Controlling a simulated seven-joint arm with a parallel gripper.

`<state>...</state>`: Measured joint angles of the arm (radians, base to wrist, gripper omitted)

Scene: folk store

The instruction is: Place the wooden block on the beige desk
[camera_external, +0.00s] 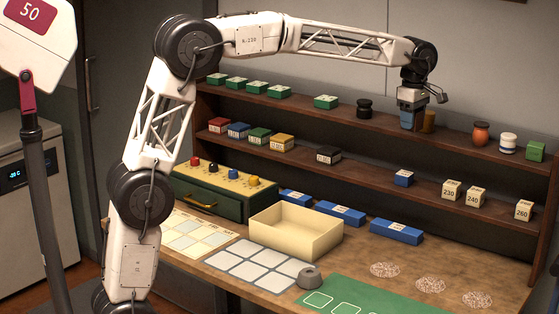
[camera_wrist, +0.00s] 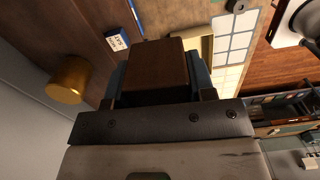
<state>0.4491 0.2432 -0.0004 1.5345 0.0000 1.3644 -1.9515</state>
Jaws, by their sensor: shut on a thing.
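My gripper (camera_external: 411,118) is at the upper shelf, near its front, in the external view. In the wrist view, my gripper (camera_wrist: 157,82) is shut on a dark brown wooden block (camera_wrist: 157,68), one finger on each side. The block cannot be made out clearly in the external view, where the gripper covers it. The desk (camera_external: 450,263) has a beige-brown top and lies below the shelves, well under the gripper.
An amber cylinder (camera_external: 429,121) stands close to the right of my gripper, also in the wrist view (camera_wrist: 68,80). A black jar (camera_external: 364,108) stands left. The desk holds a cream open tray (camera_external: 297,246), blue boxes (camera_external: 396,232), a grey ring-like object (camera_external: 309,278) and a green mat (camera_external: 385,300).

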